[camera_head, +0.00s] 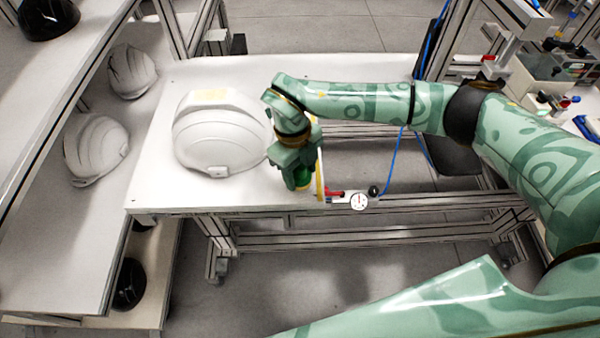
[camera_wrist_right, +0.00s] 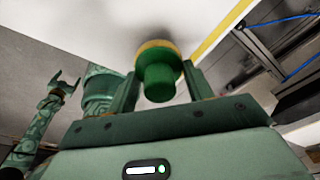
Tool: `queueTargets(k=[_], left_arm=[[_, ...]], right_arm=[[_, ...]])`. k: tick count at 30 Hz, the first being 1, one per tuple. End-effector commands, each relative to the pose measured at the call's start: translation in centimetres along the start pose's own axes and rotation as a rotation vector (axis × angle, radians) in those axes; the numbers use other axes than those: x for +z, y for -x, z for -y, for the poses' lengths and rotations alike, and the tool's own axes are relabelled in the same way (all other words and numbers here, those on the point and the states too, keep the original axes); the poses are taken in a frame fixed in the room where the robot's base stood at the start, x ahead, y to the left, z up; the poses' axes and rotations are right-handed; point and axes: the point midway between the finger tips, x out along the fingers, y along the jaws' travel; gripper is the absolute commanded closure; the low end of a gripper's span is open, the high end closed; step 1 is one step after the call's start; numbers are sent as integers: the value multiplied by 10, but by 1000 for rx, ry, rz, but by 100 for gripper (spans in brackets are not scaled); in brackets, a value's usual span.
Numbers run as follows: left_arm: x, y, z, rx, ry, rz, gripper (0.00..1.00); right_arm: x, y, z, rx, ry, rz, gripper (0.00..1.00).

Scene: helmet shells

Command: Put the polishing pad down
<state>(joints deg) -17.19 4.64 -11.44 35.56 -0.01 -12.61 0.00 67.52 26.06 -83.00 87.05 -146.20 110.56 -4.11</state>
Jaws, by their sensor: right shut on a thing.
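The polishing pad (camera_wrist_right: 158,76) has a green round handle and a yellow face. My right gripper (camera_head: 303,182) is shut on its handle, by the right end of the white table (camera_head: 150,192). In the head view the pad is mostly hidden by the gripper. In the right wrist view its yellow face is against or close to the white surface; I cannot tell whether they touch. My left gripper (camera_wrist_right: 64,86) shows small at the left of the wrist view, its fingers apart and empty. It is not in the head view.
A large white helmet shell (camera_head: 215,140) stands just left of my right gripper. Two more white shells (camera_head: 97,150) (camera_head: 132,71) lie on the left bench. The table's front strip is clear.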

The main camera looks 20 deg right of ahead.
Motion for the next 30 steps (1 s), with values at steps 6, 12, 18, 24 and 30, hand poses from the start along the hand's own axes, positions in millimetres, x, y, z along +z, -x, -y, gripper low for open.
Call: queueTargets(k=[6, 12, 18, 24, 30], left_arm=[[1, -3, -2, 2, 1, 2, 19], [1, -4, -2, 3, 0, 3, 19], [1, -4, -2, 3, 0, 3, 19], [1, -3, -2, 2, 0, 2, 19], [-2, 6, -1, 0, 0, -4, 19]], right_arm=[[2, -10, 0, -1, -1, 2, 67], [2, -12, 0, 0, -1, 1, 67], [2, -12, 0, 0, -1, 2, 27], [2, -9, 0, -1, -1, 2, 27], [2, 25, 1, -3, -1, 7, 27]])
